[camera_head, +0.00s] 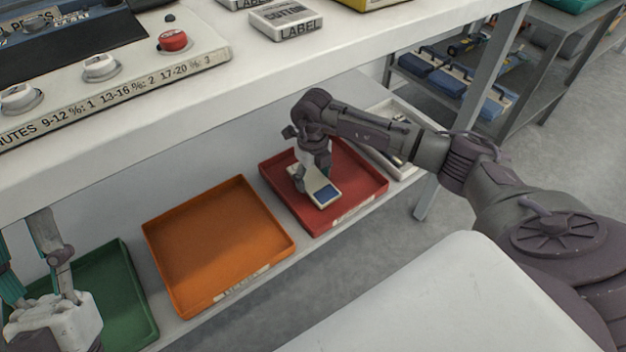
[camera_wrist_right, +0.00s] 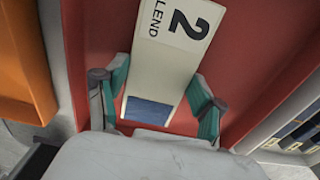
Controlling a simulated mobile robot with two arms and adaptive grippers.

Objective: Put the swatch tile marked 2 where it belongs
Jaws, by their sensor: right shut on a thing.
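The swatch tile marked 2 (camera_wrist_right: 180,40) is cream with a dark blue patch, and the letters "LEND" show beside the number. My right gripper (camera_wrist_right: 157,95) is shut on it, with a finger at each side edge. In the head view the tile (camera_head: 325,193) is in or just over the red tray (camera_head: 374,186); I cannot tell whether it touches the floor. My right gripper (camera_head: 308,180) is above the tray there. My left gripper (camera_head: 38,275) is at the lower left near the green tray (camera_head: 130,300), partly cut off, and its opening is unclear.
An empty orange tray (camera_head: 215,240) stands between the green and red trays on the low shelf. A white tray (camera_head: 405,115) is right of the red one. The bench above carries a control panel (camera_head: 120,85) with knobs, a red button and printed percentages, plus label blocks (camera_head: 285,22).

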